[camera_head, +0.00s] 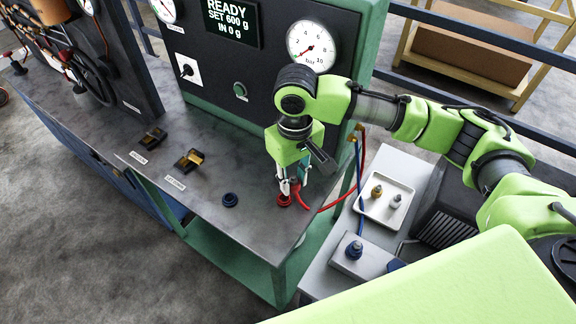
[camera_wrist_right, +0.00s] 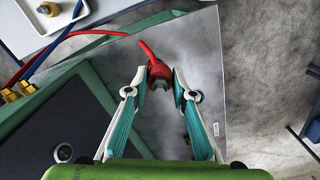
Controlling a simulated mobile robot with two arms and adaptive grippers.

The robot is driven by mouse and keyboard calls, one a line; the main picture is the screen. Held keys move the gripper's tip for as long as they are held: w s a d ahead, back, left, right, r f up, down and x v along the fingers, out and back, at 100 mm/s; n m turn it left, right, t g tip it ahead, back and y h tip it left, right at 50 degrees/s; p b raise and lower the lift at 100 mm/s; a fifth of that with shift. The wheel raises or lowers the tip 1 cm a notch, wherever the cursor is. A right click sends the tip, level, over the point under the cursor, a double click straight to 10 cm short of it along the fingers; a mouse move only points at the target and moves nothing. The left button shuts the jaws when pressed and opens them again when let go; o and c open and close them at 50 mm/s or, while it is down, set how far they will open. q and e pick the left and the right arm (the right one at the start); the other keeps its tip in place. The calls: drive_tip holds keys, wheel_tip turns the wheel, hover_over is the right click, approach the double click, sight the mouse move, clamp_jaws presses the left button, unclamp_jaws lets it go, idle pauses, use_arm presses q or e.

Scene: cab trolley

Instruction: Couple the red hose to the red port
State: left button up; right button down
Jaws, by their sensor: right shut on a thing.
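The red hose (camera_head: 341,199) runs from the brass fittings on the panel's side to my right gripper (camera_head: 290,188). My right gripper points down, shut on the hose's red end. In the right wrist view the red hose (camera_wrist_right: 97,33) curves to its red end (camera_wrist_right: 160,71) between my fingertips (camera_wrist_right: 159,83). The red port (camera_head: 283,200) shows as a red ring on the bench right below the fingertips. The fingers and hose end partly cover it, and I cannot tell whether the end is seated. My left gripper is not in view.
A blue port (camera_head: 230,200) is on the grey bench (camera_head: 200,220) to the left. A white tray (camera_head: 384,205) with small fittings and a grey block (camera_head: 358,262) stand on the side table at right. The control panel (camera_head: 270,95) rises behind.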

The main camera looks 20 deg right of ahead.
use_arm(q)
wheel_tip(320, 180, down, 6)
drive_tip(key=b, duration=0.4)
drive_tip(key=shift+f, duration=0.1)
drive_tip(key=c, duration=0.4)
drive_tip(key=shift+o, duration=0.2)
use_arm(e)
drive_tip(key=s+d+r+m, duration=0.1)
drive_tip(key=s+d+m, duration=0.2)
drive_tip(key=s, duration=0.5)
drive_tip(key=shift+s+d+r, duration=0.3)
drive_tip(key=shift+s+r, duration=0.05)
